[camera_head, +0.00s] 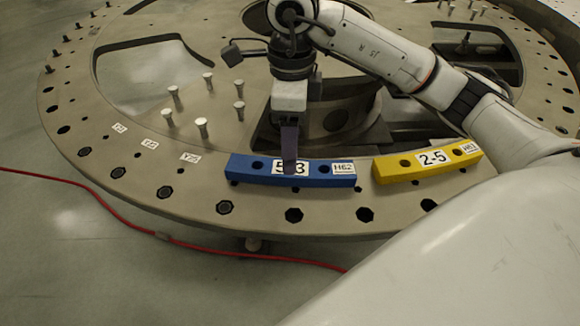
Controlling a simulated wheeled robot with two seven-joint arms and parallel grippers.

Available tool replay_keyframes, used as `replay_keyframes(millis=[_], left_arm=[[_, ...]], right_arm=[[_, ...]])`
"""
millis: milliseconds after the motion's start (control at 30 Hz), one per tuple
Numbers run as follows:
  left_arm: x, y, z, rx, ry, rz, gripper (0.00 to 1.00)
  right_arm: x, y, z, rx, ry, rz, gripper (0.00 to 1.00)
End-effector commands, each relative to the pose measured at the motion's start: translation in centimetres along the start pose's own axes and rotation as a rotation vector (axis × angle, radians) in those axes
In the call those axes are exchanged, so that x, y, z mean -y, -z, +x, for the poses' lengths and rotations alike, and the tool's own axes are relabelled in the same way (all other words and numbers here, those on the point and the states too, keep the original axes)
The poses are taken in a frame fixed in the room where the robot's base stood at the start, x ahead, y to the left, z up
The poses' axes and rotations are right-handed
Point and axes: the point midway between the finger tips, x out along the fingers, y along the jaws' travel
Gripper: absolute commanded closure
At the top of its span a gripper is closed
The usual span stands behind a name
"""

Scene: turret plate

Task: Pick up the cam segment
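A blue cam segment (321,179) labelled "5-3" and "H62" lies on the near rim of the round turret plate (190,206). A yellow cam segment (391,177) labelled "2-5" lies on the rim to its right, with a small gap between them. My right gripper (290,165) comes down from above onto the middle of the blue segment, its dark finger covering part of the "5-3" label. Only one finger shows clearly, so I cannot tell whether it grips the segment. My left gripper is not in view.
Several upright metal pins (201,127) stand on the plate at the left. Small labels (149,144) and bolt holes line the rim left of the blue segment. A red cable (110,204) runs over the floor in front of the plate. My arm covers the lower right.

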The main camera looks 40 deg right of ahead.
Motion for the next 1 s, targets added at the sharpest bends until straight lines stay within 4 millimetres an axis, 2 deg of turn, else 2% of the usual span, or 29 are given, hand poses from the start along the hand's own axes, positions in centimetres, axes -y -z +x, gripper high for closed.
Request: replay_keyframes(millis=[367, 667, 900, 1000], left_arm=[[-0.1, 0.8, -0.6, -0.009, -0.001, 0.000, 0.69], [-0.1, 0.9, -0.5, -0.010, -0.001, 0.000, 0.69], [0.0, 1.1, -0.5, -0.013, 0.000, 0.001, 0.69], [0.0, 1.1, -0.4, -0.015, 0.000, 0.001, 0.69]], right_arm=[[-0.6, 0.0, 4.8, -0.001, -0.003, 0.001, 0.38], [-0.6, -0.1, 5.2, 0.001, -0.001, 0.000, 0.38], [-0.6, -0.1, 5.2, 0.001, -0.001, 0.000, 0.78], [-0.5, -0.1, 5.1, 0.002, 0.000, 0.001, 0.93]])
